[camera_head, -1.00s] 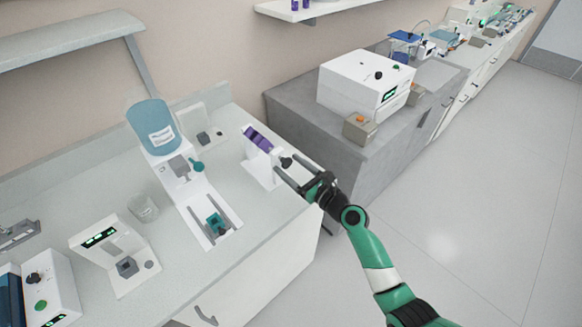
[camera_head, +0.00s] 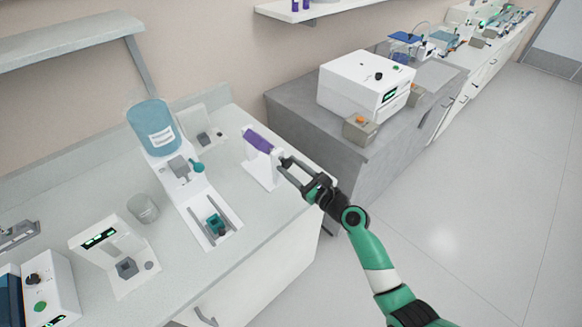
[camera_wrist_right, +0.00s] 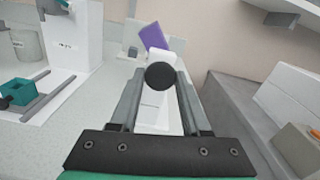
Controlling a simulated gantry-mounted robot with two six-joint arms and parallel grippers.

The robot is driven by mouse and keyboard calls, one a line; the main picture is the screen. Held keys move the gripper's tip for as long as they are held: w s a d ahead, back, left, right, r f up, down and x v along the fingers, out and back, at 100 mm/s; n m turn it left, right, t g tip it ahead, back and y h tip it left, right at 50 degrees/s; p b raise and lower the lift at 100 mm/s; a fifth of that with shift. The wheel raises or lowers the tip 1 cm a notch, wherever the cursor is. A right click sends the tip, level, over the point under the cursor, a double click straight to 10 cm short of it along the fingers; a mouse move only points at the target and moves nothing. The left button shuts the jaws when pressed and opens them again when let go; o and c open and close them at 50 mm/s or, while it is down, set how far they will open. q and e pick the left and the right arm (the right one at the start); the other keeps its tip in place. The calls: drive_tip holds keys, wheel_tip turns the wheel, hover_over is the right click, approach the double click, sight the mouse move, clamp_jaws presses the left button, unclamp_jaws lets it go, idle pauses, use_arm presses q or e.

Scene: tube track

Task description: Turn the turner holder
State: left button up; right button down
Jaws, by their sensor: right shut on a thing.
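The turner is a white stand (camera_head: 262,170) near the right end of the pale counter, with a purple holder (camera_head: 257,141) on top. The holder is tilted; it also shows behind the knob in the right wrist view (camera_wrist_right: 153,36). A dark round knob (camera_wrist_right: 161,76) faces my right wrist camera on the turner's near side. My right gripper (camera_head: 285,168) is shut on this knob, with one finger on each side of it. In the head view the fingers partly hide the knob. My left gripper is not in view.
A white dispenser with a blue tank (camera_head: 154,127) stands left of the turner. A glass beaker (camera_head: 143,208) and a small white device (camera_head: 115,258) are further left. A grey bench with a white machine (camera_head: 366,82) stands to the right. The counter's front edge is close.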

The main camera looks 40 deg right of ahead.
drive_tip(key=n, duration=0.3)
drive_tip(key=n+b, duration=0.1)
drive_tip(key=n, duration=0.3)
drive_tip(key=shift+d, duration=0.1)
drive_tip(key=n+b, duration=0.1)
drive_tip(key=n, duration=0.2)
drive_tip(key=shift+n, duration=0.4)
drive_tip(key=n+b, duration=0.1)
drive_tip(key=n, duration=0.2)
drive_tip(key=shift+n, duration=0.3)
drive_tip(key=n+b, duration=0.1)
drive_tip(key=n, duration=0.2)
drive_tip(key=shift+n+b, duration=0.3)
drive_tip(key=shift+b, duration=0.1)
drive_tip(key=n+b, duration=0.1)
drive_tip(key=n, duration=0.2)
drive_tip(key=shift+r+n+b, duration=0.1)
drive_tip(key=shift+n+b, duration=0.2)
drive_tip(key=n+b, duration=0.1)
drive_tip(key=n, duration=0.2)
drive_tip(key=shift+n+b, duration=0.3)
drive_tip(key=shift+r+n+b, duration=0.1)
drive_tip(key=shift+n+b, duration=0.55)
drive_tip(key=shift+n, duration=0.85)
